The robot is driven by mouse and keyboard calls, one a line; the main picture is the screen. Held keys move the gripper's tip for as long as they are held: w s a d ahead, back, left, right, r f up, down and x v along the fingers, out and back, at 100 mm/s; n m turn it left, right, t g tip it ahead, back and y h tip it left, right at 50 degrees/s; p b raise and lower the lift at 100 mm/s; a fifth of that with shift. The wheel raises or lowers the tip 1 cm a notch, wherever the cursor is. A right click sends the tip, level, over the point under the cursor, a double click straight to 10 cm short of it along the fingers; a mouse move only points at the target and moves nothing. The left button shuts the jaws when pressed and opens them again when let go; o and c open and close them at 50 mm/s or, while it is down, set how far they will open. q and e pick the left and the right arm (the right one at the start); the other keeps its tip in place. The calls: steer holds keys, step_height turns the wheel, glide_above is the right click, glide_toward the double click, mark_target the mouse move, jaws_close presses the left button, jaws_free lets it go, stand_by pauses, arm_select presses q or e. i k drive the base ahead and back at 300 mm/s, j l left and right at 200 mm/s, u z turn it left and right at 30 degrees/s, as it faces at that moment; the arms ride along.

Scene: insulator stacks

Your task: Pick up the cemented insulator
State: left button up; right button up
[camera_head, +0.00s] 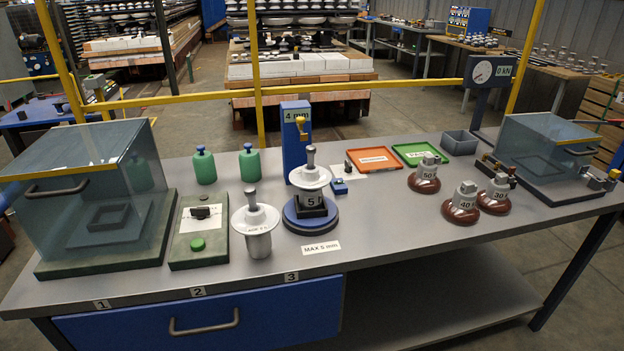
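Two white disc insulators with grey metal pins stand near the middle of the bench. One insulator (255,220) stands upright on the bench top at the front, over a grey cylindrical cup. The other insulator (310,178) sits upright in a black holder marked 5 on a round blue base (311,222). Three brown insulators with grey caps, marked 50 (425,178), 40 (462,205) and 30 (495,195), stand to the right. I cannot tell from labels which one is cemented. Neither of my grippers is in view.
Clear-walled boxes stand at the left (85,205) and right (548,150). A green-button panel (200,230), two green bottles (204,166), a blue 4 mm post (295,140), an orange tray (372,159) and a green tray (420,153) surround the insulators. The front right bench top is clear.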

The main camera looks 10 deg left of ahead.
mark_target(310, 178)
steer(key=i+l, duration=0.3)
steer(key=i+l+u, duration=0.15)
steer(key=l, duration=0.15)
steer(key=i+l+u, duration=0.15)
steer(key=l+u, duration=0.1)
steer(key=l, duration=0.3)
steer(key=u, duration=1.55)
steer(key=i+l, duration=0.05)
